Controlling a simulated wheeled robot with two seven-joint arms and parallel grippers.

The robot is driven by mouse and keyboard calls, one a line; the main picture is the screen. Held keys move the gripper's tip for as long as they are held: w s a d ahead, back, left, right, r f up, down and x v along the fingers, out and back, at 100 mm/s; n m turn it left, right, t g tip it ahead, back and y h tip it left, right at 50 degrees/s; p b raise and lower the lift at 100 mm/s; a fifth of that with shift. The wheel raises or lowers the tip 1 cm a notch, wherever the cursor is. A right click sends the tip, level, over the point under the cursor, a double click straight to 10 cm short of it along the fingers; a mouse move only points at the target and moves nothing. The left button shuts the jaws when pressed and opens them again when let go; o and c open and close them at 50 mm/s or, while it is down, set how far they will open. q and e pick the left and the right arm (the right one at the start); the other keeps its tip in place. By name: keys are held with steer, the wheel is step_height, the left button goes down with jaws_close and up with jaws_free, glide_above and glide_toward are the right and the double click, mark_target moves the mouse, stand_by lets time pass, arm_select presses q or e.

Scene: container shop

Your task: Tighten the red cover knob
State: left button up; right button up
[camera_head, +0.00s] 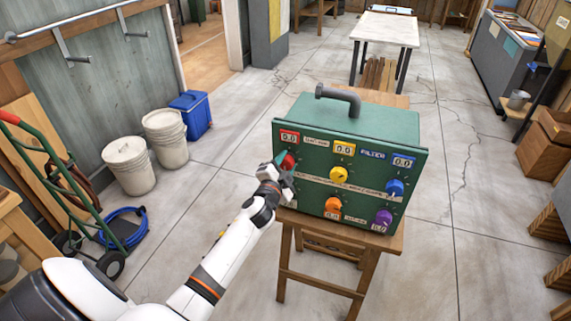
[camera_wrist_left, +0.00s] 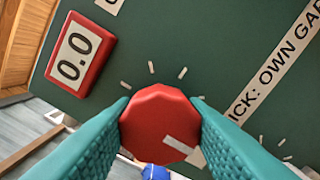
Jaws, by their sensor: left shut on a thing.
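The red knob (camera_head: 288,161) is on the upper left of the green panel box (camera_head: 345,118), just below a red-framed display reading 0.0 (camera_head: 289,137). In the left wrist view the red knob (camera_wrist_left: 160,122) is faceted with a pale mark toward its lower right, and the red-framed display (camera_wrist_left: 76,55) is at the upper left. My left gripper (camera_head: 283,170) has its teal fingers on both sides of the knob, shut on it. My right gripper is in neither view.
The panel also bears yellow (camera_head: 338,174), blue (camera_head: 394,187), orange (camera_head: 333,205) and purple (camera_head: 383,217) knobs. The box stands on a wooden stool (camera_head: 322,283). White buckets (camera_head: 128,165), a blue cooler (camera_head: 192,114) and a green hand truck (camera_head: 62,195) stand at left.

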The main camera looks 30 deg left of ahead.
arm_select(q)
steer(key=o, duration=1)
steer(key=shift+c, duration=0.2)
steer(key=b+v, duration=0.2)
steer(key=v, duration=1)
steer(key=s+d+f+n+g+h, duration=0.1)
steer(key=s+d+f+g, duration=0.15)
steer(key=f, duration=0.85)
steer(key=s+d+f+n+g, duration=0.1)
steer(key=s+f+g, duration=0.2)
steer(key=f, duration=0.7)
steer(key=s+d+f+n+g+h, duration=0.1)
steer(key=s+f+g, duration=0.15)
steer(key=f, duration=0.85)
steer(key=s+d+f+n+g, duration=0.1)
steer(key=s+d+f+g, duration=0.1)
steer(key=s+f, duration=0.5)
steer(key=s+d+f+n+g+h, duration=0.1)
steer(key=s+f, duration=0.6)
steer(key=s, duration=0.8)
steer(key=s+d+f+n+g+h, duration=0.1)
steer(key=s+d+f+g, duration=0.3)
steer(key=s+f, duration=0.3)
steer(key=s+g, duration=0.1)
steer(key=s, duration=0.3)
steer(key=shift+s+f+g+b, duration=0.3)
steer(key=shift+s+f+b, duration=0.05)
steer(key=shift+b, duration=0.05)
